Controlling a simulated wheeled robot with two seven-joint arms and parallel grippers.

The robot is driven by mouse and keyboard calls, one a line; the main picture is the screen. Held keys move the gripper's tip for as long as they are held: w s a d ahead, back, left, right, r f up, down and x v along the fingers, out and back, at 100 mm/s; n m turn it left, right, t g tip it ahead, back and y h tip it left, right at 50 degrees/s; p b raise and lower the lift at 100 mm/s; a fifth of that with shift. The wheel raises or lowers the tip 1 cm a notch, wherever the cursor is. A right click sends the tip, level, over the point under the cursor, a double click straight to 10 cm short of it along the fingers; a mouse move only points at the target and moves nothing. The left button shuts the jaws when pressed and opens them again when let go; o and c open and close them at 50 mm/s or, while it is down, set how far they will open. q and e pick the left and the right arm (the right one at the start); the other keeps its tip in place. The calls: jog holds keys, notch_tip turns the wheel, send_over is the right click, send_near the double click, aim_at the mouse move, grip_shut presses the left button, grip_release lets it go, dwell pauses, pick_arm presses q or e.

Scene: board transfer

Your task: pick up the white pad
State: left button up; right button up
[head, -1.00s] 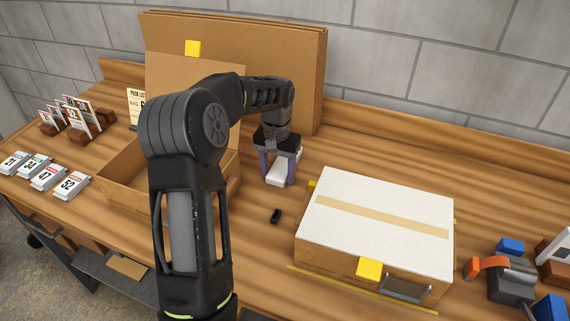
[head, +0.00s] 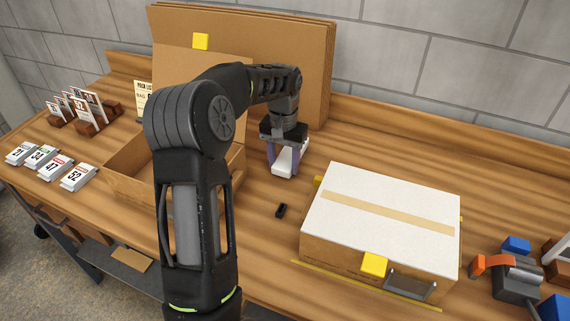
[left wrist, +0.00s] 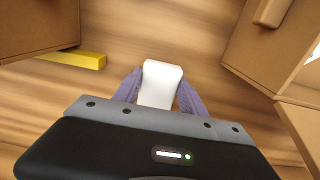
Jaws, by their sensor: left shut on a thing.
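The white pad (head: 284,169) is a small white block between the purple fingers of my left gripper (head: 286,160). In the left wrist view the pad (left wrist: 160,82) sits between both fingers of the left gripper (left wrist: 160,90), and they are shut on it. The gripper is over the wooden table between the open cardboard box and the closed white-topped box. I cannot tell exactly how far the pad is above the table. My right gripper is not in view.
An open cardboard box (head: 123,181) stands to the left, partly hidden by my arm. A closed box with a white top (head: 385,237) stands to the right. A small black item (head: 281,210) lies between them. Flat cardboard sheets (head: 270,40) lean behind. Card stacks (head: 78,177) lie at left.

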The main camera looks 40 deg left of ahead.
pick_arm(q)
notch_tip(320, 180, up, 9)
jog(key=shift+f+b, duration=0.15)
jog(key=shift+b, duration=0.15)
dwell(0.5)
